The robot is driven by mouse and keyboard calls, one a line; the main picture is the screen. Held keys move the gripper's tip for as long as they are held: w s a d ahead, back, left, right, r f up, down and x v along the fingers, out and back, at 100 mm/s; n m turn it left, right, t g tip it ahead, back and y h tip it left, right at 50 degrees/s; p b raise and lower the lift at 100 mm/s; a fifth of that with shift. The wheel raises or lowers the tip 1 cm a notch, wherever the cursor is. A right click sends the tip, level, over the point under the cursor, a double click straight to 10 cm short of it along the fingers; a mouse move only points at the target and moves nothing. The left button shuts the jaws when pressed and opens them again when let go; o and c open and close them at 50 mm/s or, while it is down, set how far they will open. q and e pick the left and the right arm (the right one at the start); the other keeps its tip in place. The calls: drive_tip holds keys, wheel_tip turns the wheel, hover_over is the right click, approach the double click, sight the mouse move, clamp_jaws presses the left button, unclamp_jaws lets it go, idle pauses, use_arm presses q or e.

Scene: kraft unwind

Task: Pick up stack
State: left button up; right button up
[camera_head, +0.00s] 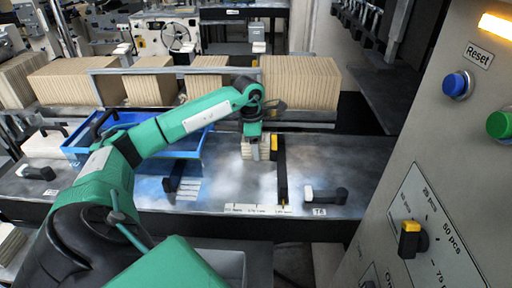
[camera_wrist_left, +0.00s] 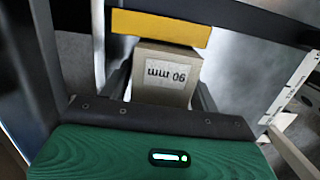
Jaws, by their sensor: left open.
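A beige stack (camera_wrist_left: 166,78) with a white label reading "90 mm", upside down in the left wrist view, lies in front of my left gripper. In the head view, a small part of the stack (camera_head: 264,153) shows on the metal table under the gripper. My left gripper (camera_head: 252,138) points down over the table, open. In the left wrist view its dark fingers show on either side of the stack; whether they touch it I cannot tell. My right gripper is in neither view.
A black bar with a yellow end (camera_head: 274,142) stands right beside the stack. A blue tray (camera_head: 78,150) lies to the left. Large beige stacks (camera_head: 300,80) line the back. A control panel (camera_head: 440,150) with buttons and a knob fills the right.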

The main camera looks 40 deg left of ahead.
use_arm(q)
drive_tip(key=shift+f, duration=0.1)
idle(0.3)
drive_tip(key=c, duration=0.8)
